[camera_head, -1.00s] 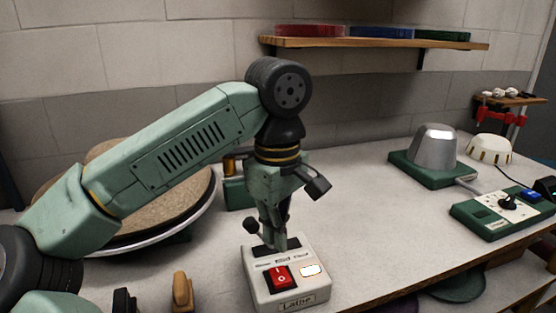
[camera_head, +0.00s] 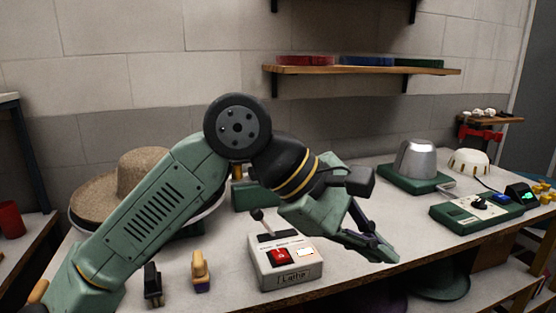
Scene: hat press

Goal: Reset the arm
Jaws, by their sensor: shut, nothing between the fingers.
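My green arm reaches up from the lower left, bends at a dark round joint, and slopes down to the right. My gripper (camera_head: 385,253) is shut and empty, above the front part of the bench, to the right of the lathe control box. The white control box (camera_head: 262,265) bears a red switch (camera_head: 281,257), a small lit panel and the label "Lathe". A lever with a dark knob (camera_head: 257,214) stands at its back. My gripper is apart from the box.
A straw hat (camera_head: 143,172) rests on a round plate behind my arm, partly hidden. A metal hat form (camera_head: 416,160) on a green base and a green control panel (camera_head: 476,218) stand at the right. A shelf (camera_head: 360,70) hangs above.

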